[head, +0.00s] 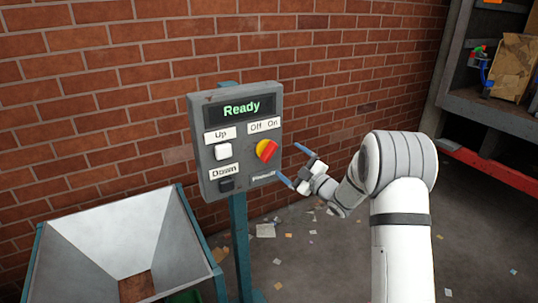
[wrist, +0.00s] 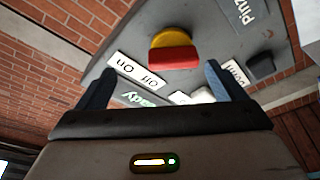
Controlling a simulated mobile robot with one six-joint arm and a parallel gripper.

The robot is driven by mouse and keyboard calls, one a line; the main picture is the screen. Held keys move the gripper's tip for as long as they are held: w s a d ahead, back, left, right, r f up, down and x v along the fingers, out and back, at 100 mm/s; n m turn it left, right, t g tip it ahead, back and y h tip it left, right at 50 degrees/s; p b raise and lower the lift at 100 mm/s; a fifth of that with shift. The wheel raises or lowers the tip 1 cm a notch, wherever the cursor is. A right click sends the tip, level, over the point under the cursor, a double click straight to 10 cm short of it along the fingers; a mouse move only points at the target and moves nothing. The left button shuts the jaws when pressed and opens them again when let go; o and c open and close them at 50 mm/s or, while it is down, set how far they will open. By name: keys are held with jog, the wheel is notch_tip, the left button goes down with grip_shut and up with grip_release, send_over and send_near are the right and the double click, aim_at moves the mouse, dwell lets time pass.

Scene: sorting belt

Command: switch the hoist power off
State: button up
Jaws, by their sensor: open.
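The grey control box (head: 208,140) stands on a teal post. Its rotary power switch, a red handle on a yellow disc (head: 267,151), sits below the label "Off On" (head: 264,125). In the head view the red handle looks slanted, its upper end toward the "On" side. The display (head: 240,109) is lit green and reads "Ready". My gripper (head: 294,165) is open and empty, just right of the switch and apart from it. In the wrist view the switch (wrist: 174,50) shows upside down, ahead of and between the two blue fingers (wrist: 163,82).
The box also has a white "Up" button (head: 222,152) and a dark "Down" button (head: 227,184). A metal hopper (head: 175,225) stands at lower left. A brick wall (head: 340,60) is behind the box. A shelf (head: 490,112) is at right. Paper scraps litter the floor.

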aim_at(271, 156)
jog(key=w+a+p, duration=0.1)
jog(key=a, duration=0.1)
jog(key=w+a+n+y+p, duration=0.1)
jog(key=a, duration=0.1)
jog(key=w+a+g+y+p, duration=0.1)
jog(key=w+a, duration=0.1)
jog(key=a, duration=0.1)
jog(key=shift+r+n, duration=0.3)
jog(key=shift+s, duration=0.1)
